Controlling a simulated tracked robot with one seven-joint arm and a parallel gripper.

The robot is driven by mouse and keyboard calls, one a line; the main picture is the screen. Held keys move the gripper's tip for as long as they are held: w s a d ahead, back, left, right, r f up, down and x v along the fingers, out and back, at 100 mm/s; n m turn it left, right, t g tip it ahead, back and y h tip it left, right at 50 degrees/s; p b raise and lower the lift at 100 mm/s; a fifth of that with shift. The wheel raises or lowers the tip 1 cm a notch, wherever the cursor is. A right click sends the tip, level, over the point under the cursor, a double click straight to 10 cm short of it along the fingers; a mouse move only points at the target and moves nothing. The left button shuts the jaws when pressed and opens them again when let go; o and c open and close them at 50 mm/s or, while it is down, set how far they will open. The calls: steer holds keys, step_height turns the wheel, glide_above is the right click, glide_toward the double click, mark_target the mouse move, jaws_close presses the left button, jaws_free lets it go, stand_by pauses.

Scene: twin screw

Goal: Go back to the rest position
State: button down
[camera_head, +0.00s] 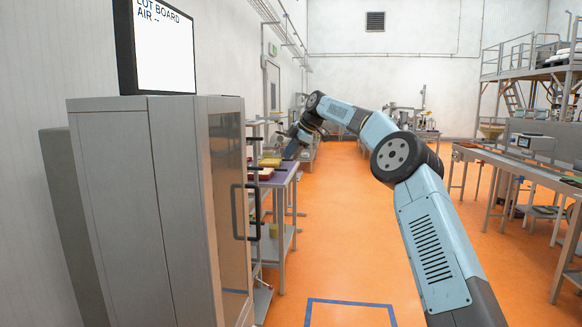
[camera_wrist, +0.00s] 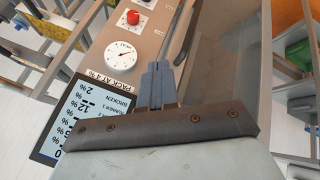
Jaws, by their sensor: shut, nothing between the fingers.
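My arm stretches forward from the lower right in the head view and bends down toward the bench (camera_head: 286,172) on the left. My gripper (camera_head: 291,150) is small there, beside the bench, and its fingertips are hard to make out. In the wrist view my gripper (camera_wrist: 158,66) shows two blue-grey fingers held together, with nothing between them. They point toward a beige control panel (camera_wrist: 104,78) with a red knob (camera_wrist: 131,18) and a white dial (camera_wrist: 121,56). Whether the fingertips touch the panel cannot be told.
A grey cabinet (camera_head: 135,190) with a black handle (camera_head: 236,212) stands left, a display (camera_head: 165,48) on top. The orange floor (camera_head: 335,235) is clear between the benches. A long bench (camera_head: 520,168) runs along the right.

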steer(key=s+r+m+t+h, duration=0.1)
steer(key=s+r+m, duration=0.15)
steer(key=s, duration=0.45)
steer(key=s+r+m+h, duration=0.1)
steer(key=s+r+h, duration=0.1)
steer(key=s+r, duration=0.35)
steer(key=s+d+m+h, duration=0.1)
steer(key=s+d+m, duration=0.2)
steer(key=s, duration=0.5)
steer(key=s+d+m+h, duration=0.15)
steer(key=s+d, duration=0.25)
steer(key=s, duration=0.4)
steer(key=s+d+f+m, duration=0.4)
steer(key=s+d+f, duration=0.1)
steer(key=s, duration=0.6)
steer(key=s+d+f+m+t, duration=0.1)
steer(key=s+d+f+m, duration=0.4)
steer(key=s, duration=0.6)
steer(key=s+d+f+m+t, duration=0.1)
steer(key=s+d+f+m, duration=0.4)
steer(key=s+d, duration=0.3)
steer(key=s+h, duration=0.1)
steer(key=s, duration=0.2)
steer(key=shift+s+d+f, duration=0.2)
steer(key=shift+d+f, duration=0.05)
steer(key=shift+d, duration=0.05)
